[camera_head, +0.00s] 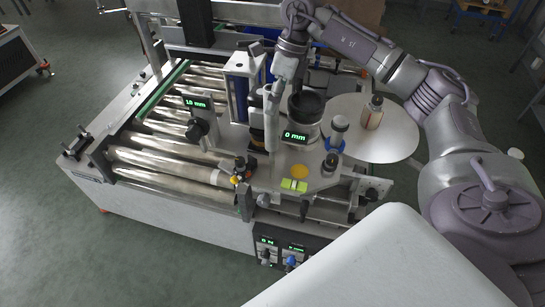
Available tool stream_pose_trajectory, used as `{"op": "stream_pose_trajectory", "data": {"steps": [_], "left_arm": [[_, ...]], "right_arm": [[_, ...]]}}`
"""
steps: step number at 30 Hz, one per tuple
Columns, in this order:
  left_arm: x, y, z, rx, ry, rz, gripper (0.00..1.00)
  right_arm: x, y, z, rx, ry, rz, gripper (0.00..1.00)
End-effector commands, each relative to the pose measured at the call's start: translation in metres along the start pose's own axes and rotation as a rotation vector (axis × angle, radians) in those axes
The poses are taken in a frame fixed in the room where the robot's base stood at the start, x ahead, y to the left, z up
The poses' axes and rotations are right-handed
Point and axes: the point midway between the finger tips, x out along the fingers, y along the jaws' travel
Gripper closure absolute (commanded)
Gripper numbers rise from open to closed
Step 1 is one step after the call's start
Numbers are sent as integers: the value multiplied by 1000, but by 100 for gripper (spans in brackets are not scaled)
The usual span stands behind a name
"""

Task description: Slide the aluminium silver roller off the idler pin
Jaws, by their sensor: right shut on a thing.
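My right arm comes in from the right and reaches over the labeller plate. My right gripper (275,92) points down and is shut on a slim, pale silver upright piece, which looks like the silver roller (269,122). The roller stands upright over the plate, just left of the dark-topped cylinder with the "0 mm" display. The idler pin is hidden; I cannot tell how far the roller sits on it. My left gripper is not in view.
A bottle (372,112) stands on a pale round disc (400,135). Conveyor rollers (165,170) lie left. A blue-and-white upright unit (240,85) stands behind.

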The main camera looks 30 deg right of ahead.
Motion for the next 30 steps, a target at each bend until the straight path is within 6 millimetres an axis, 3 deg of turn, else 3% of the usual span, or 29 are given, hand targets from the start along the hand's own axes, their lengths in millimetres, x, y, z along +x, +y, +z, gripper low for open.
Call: {"op": "stream_pose_trajectory", "data": {"steps": [12,13,18,30], "left_arm": [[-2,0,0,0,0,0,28],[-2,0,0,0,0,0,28],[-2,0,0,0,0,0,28],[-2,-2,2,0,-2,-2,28]], "right_arm": [[-4,7,4,-8,-3,16,100],[-4,7,4,-8,-3,16,51],[-4,5,3,-5,-3,13,24],[-10,3,2,-2,-2,8,24]]}}
